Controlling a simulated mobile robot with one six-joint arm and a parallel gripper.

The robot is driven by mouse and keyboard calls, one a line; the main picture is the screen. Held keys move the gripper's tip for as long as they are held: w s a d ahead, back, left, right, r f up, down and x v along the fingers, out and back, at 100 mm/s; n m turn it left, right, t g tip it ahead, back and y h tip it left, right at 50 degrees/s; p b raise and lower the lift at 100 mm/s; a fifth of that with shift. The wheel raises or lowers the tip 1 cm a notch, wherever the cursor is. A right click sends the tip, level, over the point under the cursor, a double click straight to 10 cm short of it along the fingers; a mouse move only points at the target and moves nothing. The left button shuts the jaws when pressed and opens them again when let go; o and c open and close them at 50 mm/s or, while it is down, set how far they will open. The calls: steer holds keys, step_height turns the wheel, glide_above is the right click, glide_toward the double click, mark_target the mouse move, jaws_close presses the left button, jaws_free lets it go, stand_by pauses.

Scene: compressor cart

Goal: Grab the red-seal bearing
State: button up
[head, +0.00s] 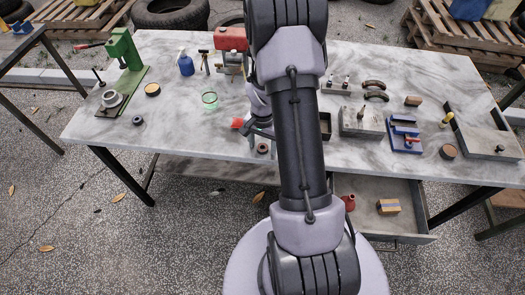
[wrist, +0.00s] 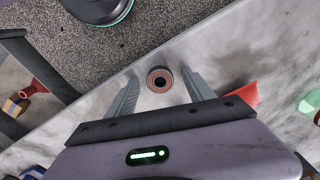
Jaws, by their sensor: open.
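The bearing with a reddish-brown seal ring and dark centre (wrist: 160,79) lies flat on the marble table top near its front edge in the wrist view. It shows small in the head view (head: 262,148), just in front of my gripper. My gripper (wrist: 160,76) is open, with one finger on each side of the bearing in the picture. I see no contact, and the height of the fingers above the table is hard to tell. In the head view my gripper (head: 261,132) is partly hidden behind my arm.
A red object (head: 237,123) sits left of my gripper, close to it. A green press (head: 124,65) stands at the left. An open drawer (head: 412,225) juts out below the front edge.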

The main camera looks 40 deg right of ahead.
steer(key=shift+r, duration=0.1)
steer(key=shift+c, duration=0.4)
jaws_close()
steer(key=shift+r, duration=0.1)
